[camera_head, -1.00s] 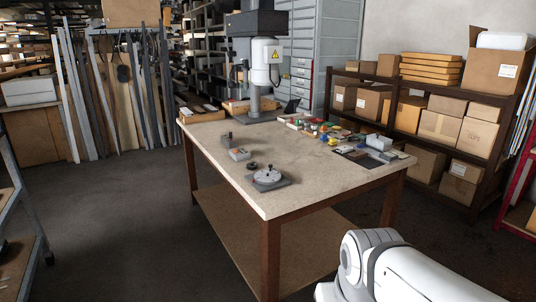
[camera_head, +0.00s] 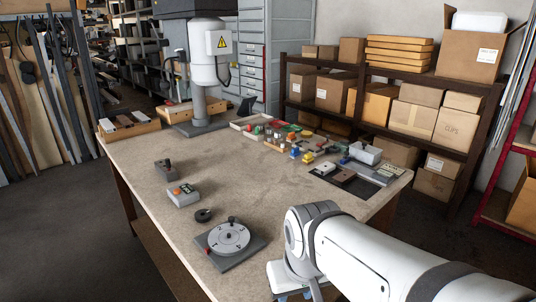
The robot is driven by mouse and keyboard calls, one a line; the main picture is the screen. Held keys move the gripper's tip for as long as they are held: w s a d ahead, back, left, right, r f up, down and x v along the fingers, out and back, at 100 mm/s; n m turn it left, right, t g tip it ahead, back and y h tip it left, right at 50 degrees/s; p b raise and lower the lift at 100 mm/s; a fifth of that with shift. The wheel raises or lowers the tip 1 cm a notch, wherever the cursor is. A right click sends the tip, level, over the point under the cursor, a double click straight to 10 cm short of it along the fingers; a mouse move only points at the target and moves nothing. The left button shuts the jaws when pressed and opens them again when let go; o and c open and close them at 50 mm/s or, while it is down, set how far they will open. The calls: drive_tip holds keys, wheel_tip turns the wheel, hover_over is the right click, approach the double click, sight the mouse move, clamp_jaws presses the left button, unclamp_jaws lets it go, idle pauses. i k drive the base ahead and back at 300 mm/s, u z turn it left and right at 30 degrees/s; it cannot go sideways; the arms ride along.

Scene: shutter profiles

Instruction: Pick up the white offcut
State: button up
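A shallow wooden tray (camera_head: 148,128) stands at the back left corner of the workbench (camera_head: 230,175). Several short strips lie in it, among them pale or white pieces (camera_head: 124,121). They are too small to tell which one is the white offcut. My white arm comes in from the lower right over the front right of the bench.
A round dial on a grey plate (camera_head: 229,239), a black ring (camera_head: 203,215), a grey button box (camera_head: 184,195) and a small dark block (camera_head: 165,168) stand on the left half. A column machine (camera_head: 208,75) stands at the back. Small parts crowd the right edge. The bench middle is clear.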

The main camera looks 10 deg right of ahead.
sight(327, 166)
drive_tip(key=z, duration=0.05)
drive_tip(key=i, duration=0.15)
drive_tip(key=z, duration=2.15)
drive_tip(key=i, duration=2.05)
drive_tip(key=u, duration=2.5)
drive_tip(key=i, duration=0.45)
drive_tip(key=z, duration=0.2)
